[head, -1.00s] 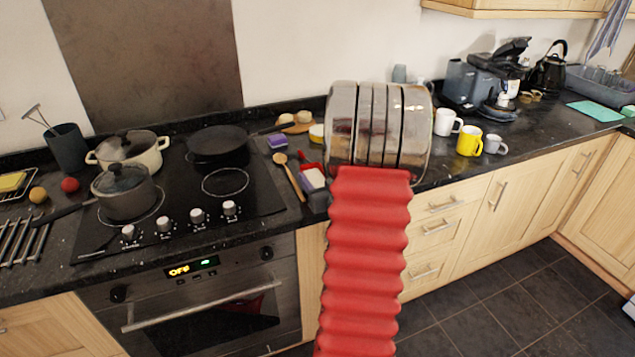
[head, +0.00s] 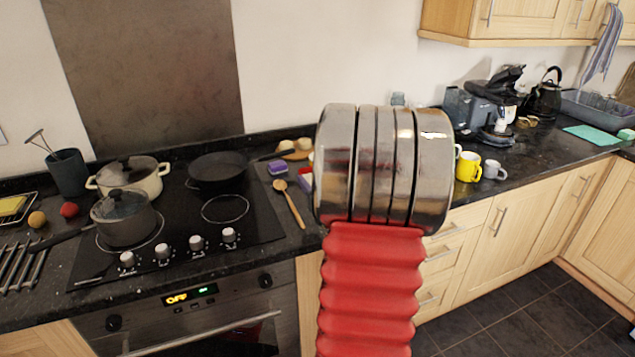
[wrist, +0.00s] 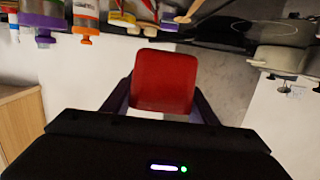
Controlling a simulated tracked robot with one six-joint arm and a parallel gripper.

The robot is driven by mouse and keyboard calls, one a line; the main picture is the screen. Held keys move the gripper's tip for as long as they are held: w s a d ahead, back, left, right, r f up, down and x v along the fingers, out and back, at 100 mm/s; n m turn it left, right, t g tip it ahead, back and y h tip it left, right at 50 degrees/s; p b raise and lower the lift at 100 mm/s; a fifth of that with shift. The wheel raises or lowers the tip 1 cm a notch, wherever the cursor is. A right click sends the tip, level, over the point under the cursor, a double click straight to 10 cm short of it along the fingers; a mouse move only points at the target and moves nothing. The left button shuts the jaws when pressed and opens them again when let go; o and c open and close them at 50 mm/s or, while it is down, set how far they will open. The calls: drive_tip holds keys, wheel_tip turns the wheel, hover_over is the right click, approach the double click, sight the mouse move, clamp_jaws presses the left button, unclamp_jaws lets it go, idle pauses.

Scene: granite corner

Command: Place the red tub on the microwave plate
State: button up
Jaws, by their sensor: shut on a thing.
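The red tub (wrist: 163,82) is in the middle of the wrist view, between the two dark fingers of my gripper (wrist: 162,88). My gripper is shut on it, with a finger along each side. In the head view my own chrome and red arm stands in front and hides my gripper and the tub. I cannot make out the microwave plate in either view.
The black hob (head: 180,225) holds a grey pan (head: 122,220), a cream pot (head: 135,177) and a frying pan (head: 217,170). A wooden spoon (head: 288,203) and purple sponge (head: 277,168) lie beside it. Yellow mug (head: 467,167) and coffee machine (head: 487,105) stand right.

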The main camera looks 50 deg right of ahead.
drive_tip(key=shift+w+r, duration=0.2)
drive_tip(key=shift+r, duration=0.35)
drive_tip(key=w+a+r+n+t+y, duration=0.1)
drive_tip(key=w+a+r+n+y, duration=0.1)
drive_tip(key=r, duration=0.9)
drive_tip(key=w+a+r+n+t+y, duration=0.1)
drive_tip(key=a+r+y, duration=0.1)
drive_tip(key=r, duration=0.9)
drive_tip(key=w+a+r+n+t+y, duration=0.1)
drive_tip(key=w+r+n+y, duration=0.15)
drive_tip(key=r, duration=0.75)
drive_tip(key=s+a+r, duration=0.2)
drive_tip(key=r, duration=0.3)
drive_tip(key=s+a+r, duration=0.2)
drive_tip(key=r, duration=0.4)
drive_tip(key=shift+a+r+g, duration=0.2)
drive_tip(key=shift+a+g, duration=0.1)
drive_tip(key=shift+a, duration=0.05)
drive_tip(key=shift+m, duration=0.25)
